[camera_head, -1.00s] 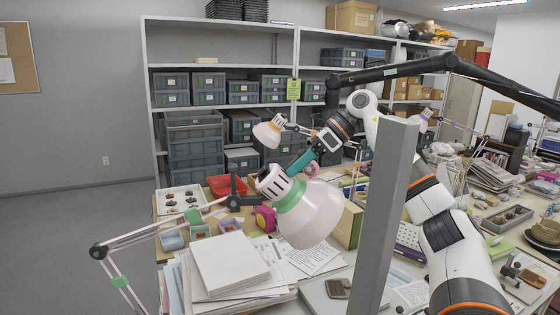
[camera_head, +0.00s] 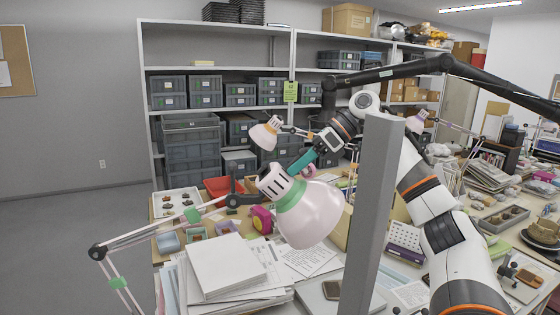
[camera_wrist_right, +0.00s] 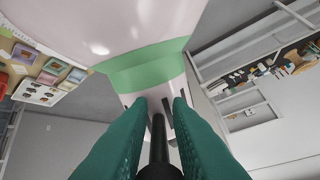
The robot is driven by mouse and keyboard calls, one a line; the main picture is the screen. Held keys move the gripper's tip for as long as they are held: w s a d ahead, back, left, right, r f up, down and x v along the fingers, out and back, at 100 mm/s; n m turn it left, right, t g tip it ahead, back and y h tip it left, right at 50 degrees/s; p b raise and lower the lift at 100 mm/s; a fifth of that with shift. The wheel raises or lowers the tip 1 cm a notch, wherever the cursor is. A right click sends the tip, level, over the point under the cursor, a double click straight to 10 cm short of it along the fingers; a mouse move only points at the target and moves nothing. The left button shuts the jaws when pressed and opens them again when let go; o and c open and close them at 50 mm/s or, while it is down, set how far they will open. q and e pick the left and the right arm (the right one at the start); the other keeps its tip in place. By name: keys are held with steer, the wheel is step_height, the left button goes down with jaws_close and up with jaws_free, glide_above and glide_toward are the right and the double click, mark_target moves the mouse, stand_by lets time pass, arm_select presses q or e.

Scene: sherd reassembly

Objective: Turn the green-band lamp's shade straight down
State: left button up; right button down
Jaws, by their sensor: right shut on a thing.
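The green-band lamp has a pale pink-white shade (camera_head: 312,217) with a green band (camera_head: 291,195) and a slotted white cap (camera_head: 273,181). Its shade is tilted in the head view, with the mouth toward the lower right. The shade also fills the top of the wrist view (camera_wrist_right: 100,25). My right gripper (camera_head: 300,164) reaches the cap end from above right. In the wrist view its teal fingers (camera_wrist_right: 160,102) are shut around a dark rod (camera_wrist_right: 158,145) at the cap. The rod's grip point is partly hidden by the fingers. My left gripper is not in view.
The lamp's jointed arm (camera_head: 150,231) runs left over the table edge. A paper stack (camera_head: 225,265) lies below the shade. A grey post (camera_head: 372,220) stands close on the right. Another lamp (camera_head: 265,134) stands behind, and a red tray (camera_head: 224,187) lies farther back.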

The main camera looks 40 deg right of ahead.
steer(key=c, duration=1.5)
jaws_free()
steer(key=shift+s, duration=0.15)
steer(key=s+a+v, duration=0.1)
steer(key=v, duration=1)
steer(key=shift+d+r, duration=0.15)
steer(key=shift+r, duration=0.3)
steer(key=shift+s, duration=0.15)
